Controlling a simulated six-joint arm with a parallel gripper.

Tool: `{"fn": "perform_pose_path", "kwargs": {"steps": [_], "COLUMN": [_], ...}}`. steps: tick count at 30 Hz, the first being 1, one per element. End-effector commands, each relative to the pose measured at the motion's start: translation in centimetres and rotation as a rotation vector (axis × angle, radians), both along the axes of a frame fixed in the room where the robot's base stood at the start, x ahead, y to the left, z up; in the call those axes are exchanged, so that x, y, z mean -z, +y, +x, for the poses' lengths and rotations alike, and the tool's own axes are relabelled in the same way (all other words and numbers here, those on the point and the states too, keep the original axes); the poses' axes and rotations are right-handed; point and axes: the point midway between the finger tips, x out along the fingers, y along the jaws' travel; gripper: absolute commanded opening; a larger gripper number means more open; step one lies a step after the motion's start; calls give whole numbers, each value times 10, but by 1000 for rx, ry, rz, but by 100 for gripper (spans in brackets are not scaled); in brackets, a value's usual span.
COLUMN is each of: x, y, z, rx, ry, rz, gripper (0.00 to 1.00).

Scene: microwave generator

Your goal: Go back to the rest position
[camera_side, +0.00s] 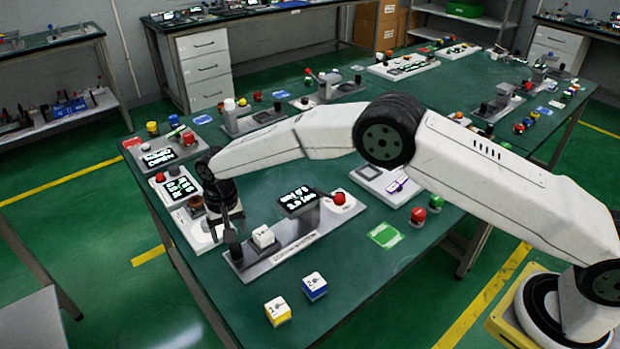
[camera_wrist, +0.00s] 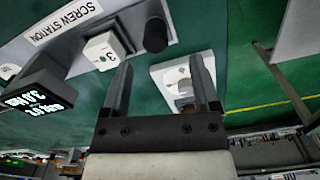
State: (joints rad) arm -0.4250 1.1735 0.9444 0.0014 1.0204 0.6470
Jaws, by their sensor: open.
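My gripper (camera_side: 230,225) is at the left side of the green table (camera_side: 350,275), pointing down just left of the screw station (camera_side: 290,248). In the wrist view my gripper (camera_wrist: 163,88) shows its two dark fingers spread apart with nothing between them. A white cube (camera_side: 263,237) sits on the screw station, just right of my gripper and apart from it. The cube also shows in the wrist view (camera_wrist: 103,50), left of the fingers.
A yellow-and-white cube (camera_side: 278,311) and a blue-and-white cube (camera_side: 314,286) lie on the front of the table. A white panel with a red button (camera_side: 176,187) is behind my gripper. A green pad (camera_side: 385,235) lies to the right.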

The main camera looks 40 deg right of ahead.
Motion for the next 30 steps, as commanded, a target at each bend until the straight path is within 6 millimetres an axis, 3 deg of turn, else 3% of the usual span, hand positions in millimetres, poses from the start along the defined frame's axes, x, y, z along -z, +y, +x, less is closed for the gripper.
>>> {"fn": "perform_pose_path", "kwargs": {"steps": [8, 14, 23, 30], "x": [-12, -33, -65, -87], "y": [-16, -45, -99, -141], "z": [-1, -9, -37, -71], "rx": [-8, -28, -67, -99], "ry": [-11, -32, -73, -108], "rz": [5, 11, 17, 17], "gripper": [78, 78, 78, 78]}}
